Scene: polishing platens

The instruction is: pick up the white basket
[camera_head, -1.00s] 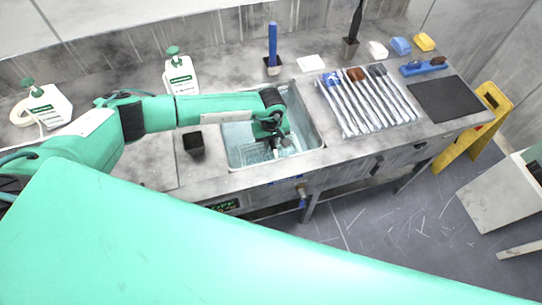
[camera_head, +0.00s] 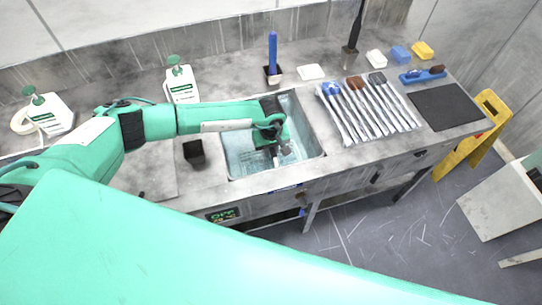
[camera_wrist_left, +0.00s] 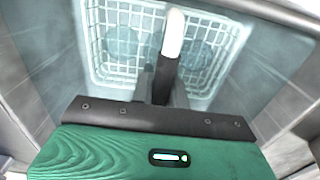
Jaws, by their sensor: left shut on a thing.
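The white basket (camera_wrist_left: 101,44) is a wire-grid basket with pale round discs in it, seen down in the sink in the left wrist view. Its pale upright handle (camera_wrist_left: 174,34) rises between the fingers of my left gripper (camera_wrist_left: 167,88), which is shut on it. In the head view my left gripper (camera_head: 279,149) reaches down into the sink (camera_head: 312,137). There the arm and gripper hide much of the basket. I cannot tell whether the basket touches the sink floor. My right gripper is not in view.
Sink walls surround the gripper. A small black box (camera_head: 195,152) stands left of the sink. Wrapped brushes (camera_head: 368,108) lie to its right, beside a dark mat (camera_head: 446,107). White bottles (camera_head: 181,84) stand at the back left. A blue-handled brush (camera_head: 273,55) stands behind the sink.

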